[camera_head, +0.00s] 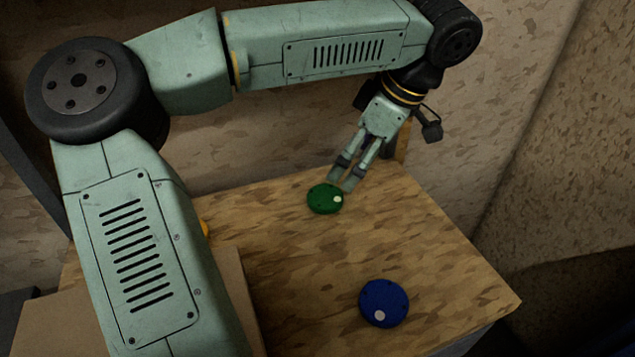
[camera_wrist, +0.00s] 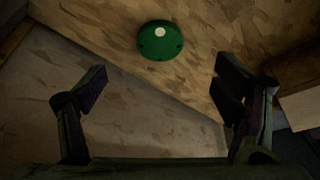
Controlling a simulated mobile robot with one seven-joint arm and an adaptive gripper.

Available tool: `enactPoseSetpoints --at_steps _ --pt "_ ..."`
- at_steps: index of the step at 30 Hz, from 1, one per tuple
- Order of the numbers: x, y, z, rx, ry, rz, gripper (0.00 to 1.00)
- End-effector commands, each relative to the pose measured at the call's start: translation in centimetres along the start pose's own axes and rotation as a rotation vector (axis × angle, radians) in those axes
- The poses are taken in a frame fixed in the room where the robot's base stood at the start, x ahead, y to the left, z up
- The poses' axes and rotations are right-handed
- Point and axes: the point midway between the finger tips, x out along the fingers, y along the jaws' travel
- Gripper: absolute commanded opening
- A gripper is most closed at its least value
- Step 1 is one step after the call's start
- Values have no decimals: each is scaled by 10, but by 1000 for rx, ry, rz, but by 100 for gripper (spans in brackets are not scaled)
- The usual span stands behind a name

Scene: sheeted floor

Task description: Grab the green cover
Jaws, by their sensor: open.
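The green cover (camera_head: 323,200) is a round disc with a white spot, lying flat on the wooden board surface in the head view. In the wrist view the green cover (camera_wrist: 160,41) lies ahead of the fingers, above the middle of the picture. My gripper (camera_head: 344,180) points down at the far side of the board, with its fingertips close to the cover's right edge in the head view. In the wrist view my gripper (camera_wrist: 163,85) has its two fingers wide apart with nothing between them. Whether a fingertip touches the cover cannot be told.
A blue disc (camera_head: 384,303) with a pale spot lies nearer on the same wooden tabletop (camera_head: 440,250). A plain box (camera_head: 245,290) stands at the left, partly behind my arm. A patterned wall rises behind the tabletop. The tabletop between the two discs is clear.

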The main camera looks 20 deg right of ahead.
Motion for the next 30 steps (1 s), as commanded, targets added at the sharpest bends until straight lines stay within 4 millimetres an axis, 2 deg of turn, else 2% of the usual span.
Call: enactPoseSetpoints --at_steps 6,14,21,25,30 --pt "33 0 -1 1 -2 -3 83" --pt "56 0 -2 0 -2 -2 83" --pt "90 1 -5 1 -4 -3 83" --pt "102 1 -4 0 -3 -1 83" --pt "104 1 -4 0 -2 1 83"
